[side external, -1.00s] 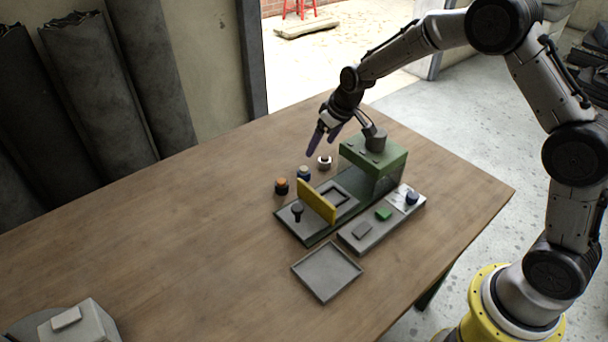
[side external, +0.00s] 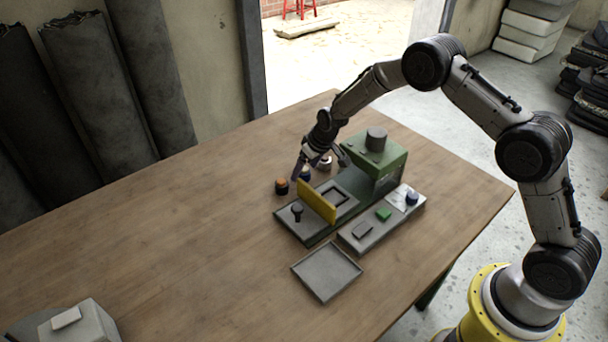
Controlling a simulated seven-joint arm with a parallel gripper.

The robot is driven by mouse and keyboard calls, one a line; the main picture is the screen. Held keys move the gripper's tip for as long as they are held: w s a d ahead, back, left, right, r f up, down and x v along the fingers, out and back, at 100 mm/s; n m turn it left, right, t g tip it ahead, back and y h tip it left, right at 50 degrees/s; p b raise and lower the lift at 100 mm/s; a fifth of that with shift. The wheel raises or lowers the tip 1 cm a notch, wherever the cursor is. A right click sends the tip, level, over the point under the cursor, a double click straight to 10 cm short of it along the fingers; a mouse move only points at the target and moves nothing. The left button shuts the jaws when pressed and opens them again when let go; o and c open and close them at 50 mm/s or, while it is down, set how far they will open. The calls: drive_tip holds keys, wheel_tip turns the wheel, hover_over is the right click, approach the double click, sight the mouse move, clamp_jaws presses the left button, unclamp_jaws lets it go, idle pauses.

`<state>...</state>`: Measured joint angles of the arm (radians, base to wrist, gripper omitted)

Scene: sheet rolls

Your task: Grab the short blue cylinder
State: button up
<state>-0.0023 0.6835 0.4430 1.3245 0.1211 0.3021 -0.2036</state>
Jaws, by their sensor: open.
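A short blue cylinder (side external: 306,175) stands on the table behind the yellow plate, in a row of small cylinders. A second short blue piece (side external: 412,198) sits on a white patch at the right end of the grey strip. My gripper (side external: 320,170) is open and low over the row, its fingers pointing down. Its left finger is in front of or beside the blue cylinder in the row and partly hides it. I cannot tell whether they touch. A white-and-dark cylinder (side external: 325,164) shows between the fingers.
An orange-topped dark cylinder (side external: 281,187) stands just left of the gripper. The green machine (side external: 374,158) with its yellow plate (side external: 317,201) is close on the right. A grey tray (side external: 327,273) lies in front. The table (side external: 180,240) is clear to the left.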

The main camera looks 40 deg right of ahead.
drive_tip(key=shift+w+f, duration=0.15)
drive_tip(key=shift+f, duration=0.15)
drive_tip(key=shift+c, duration=0.3)
clamp_jaws()
drive_tip(key=shift+r, duration=0.15)
